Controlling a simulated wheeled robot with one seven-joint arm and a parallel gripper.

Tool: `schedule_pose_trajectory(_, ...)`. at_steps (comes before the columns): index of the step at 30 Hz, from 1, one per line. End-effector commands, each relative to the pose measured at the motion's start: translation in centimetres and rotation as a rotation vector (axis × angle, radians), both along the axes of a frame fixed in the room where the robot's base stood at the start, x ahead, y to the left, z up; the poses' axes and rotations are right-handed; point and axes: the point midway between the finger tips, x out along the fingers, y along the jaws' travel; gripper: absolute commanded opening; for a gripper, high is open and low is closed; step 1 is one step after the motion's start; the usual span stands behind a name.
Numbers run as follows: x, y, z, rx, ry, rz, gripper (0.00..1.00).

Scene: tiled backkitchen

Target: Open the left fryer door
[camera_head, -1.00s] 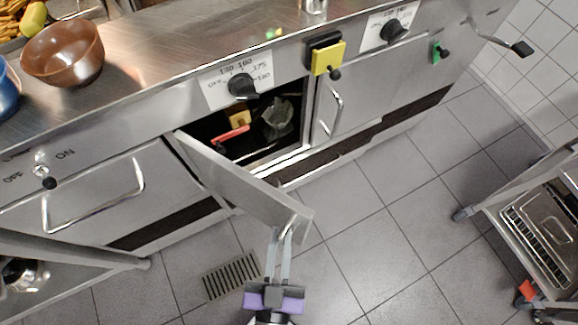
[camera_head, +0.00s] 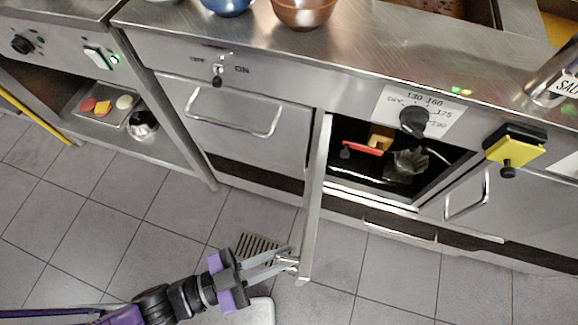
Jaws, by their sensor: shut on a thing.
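The left fryer door (camera_head: 315,200) is a steel panel, swung out from the counter front and seen almost edge-on. It stands wide open, hinged at the left side of the fryer compartment (camera_head: 350,178). My gripper (camera_head: 289,262) is at the door's outer end, on its left side, shut on the door handle, which the fingers partly hide. Inside the dark compartment lie a red-handled item (camera_head: 362,148), a yellowish block (camera_head: 381,138) and a grey crumpled item (camera_head: 408,164).
The closed right fryer door (camera_head: 468,200) is to the right of the opening. A closed door (camera_head: 230,125) with a bar handle is to the left. A floor grate (camera_head: 256,250) lies below. A lower shelf (camera_head: 150,145) stands at left. The tiled floor at front right is clear.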

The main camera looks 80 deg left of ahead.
Motion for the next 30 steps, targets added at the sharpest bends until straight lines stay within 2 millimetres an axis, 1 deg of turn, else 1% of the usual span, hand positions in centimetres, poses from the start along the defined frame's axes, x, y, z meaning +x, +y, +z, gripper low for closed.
schedule_pose_trajectory(1, -0.2, 0.3, 0.1, -0.002, -0.002, 0.005, 0.0)
schedule_pose_trajectory(13, -0.3, 0.3, 0.0, -0.002, -0.001, 0.006, 0.0)
schedule_pose_trajectory(14, -0.3, 0.3, 0.0, -0.002, -0.001, 0.006, 0.16)
schedule_pose_trajectory(16, -0.3, 0.3, 0.0, -0.002, -0.001, 0.005, 0.3)
schedule_pose_trajectory(17, -0.3, 0.3, 0.0, -0.002, -0.001, 0.005, 0.34)
schedule_pose_trajectory(26, -0.3, 0.2, 0.0, -0.001, 0.001, 0.003, 0.34)
schedule_pose_trajectory(30, -1.3, -0.1, 0.0, -0.001, 0.002, 0.004, 0.34)
